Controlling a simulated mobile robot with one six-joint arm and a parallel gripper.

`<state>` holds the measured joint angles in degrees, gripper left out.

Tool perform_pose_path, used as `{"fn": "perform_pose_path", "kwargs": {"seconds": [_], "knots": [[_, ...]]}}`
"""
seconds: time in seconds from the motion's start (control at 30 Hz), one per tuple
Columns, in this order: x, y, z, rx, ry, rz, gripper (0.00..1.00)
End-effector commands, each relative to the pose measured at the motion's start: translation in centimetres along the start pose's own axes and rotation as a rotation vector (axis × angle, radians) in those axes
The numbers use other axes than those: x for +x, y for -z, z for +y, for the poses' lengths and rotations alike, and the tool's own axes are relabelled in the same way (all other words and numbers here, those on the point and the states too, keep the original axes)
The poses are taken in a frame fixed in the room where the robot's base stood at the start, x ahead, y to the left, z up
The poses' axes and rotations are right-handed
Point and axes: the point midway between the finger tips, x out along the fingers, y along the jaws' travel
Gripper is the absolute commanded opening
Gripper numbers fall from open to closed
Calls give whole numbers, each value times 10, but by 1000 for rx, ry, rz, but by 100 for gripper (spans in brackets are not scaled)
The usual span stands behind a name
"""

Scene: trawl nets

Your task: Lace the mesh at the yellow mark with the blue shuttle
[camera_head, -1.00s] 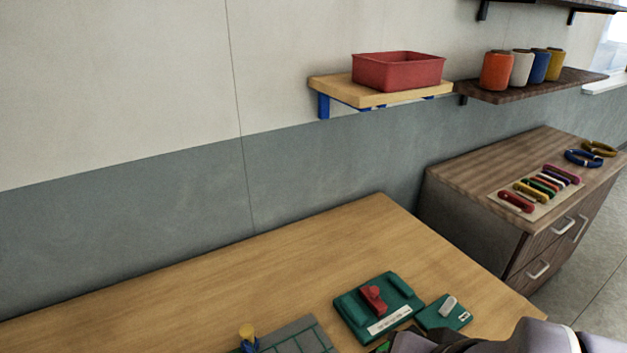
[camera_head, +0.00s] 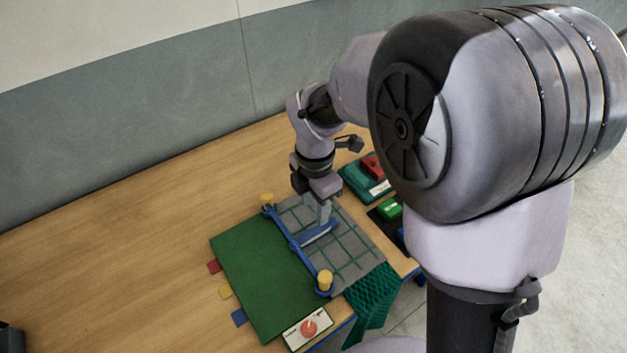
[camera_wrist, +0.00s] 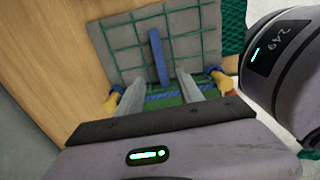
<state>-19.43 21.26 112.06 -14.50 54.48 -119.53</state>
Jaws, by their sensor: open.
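The blue shuttle (camera_head: 320,233) lies on a grey panel (camera_head: 345,262) crossed by green mesh lines. In the wrist view the shuttle (camera_wrist: 158,52) is a narrow blue bar running up the picture. My gripper (camera_wrist: 161,77) is open, its two fingers on either side of the shuttle's near end. In the head view my gripper (camera_head: 322,212) points down over the panel; whether it touches the shuttle cannot be told. A yellow tab (camera_head: 225,291) sits at the left edge of the green mat (camera_head: 260,270), between a red tab (camera_head: 213,267) and a blue tab (camera_head: 238,317).
A blue rope bar (camera_head: 290,240) runs between two yellow posts (camera_head: 325,281) beside the panel. Green netting (camera_head: 372,295) hangs over the table edge. A card with a red knob (camera_head: 308,328) is at the front. The wooden table (camera_head: 130,230) is clear on the left.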

Motion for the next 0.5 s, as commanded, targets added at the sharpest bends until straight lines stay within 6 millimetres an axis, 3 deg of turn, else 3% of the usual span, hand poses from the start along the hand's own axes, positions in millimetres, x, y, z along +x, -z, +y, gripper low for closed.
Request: {"fn": "perform_pose_path", "kwargs": {"seconds": [0.03, 0.23, 0.4, 0.5], "knots": [[20, 0, -1, 0, 3, 1, 44], [73, 0, -1, 2, 3, 1, 44], [100, 0, -1, 3, 1, 1, 44], [106, 0, 0, 3, 0, 1, 44]]}}
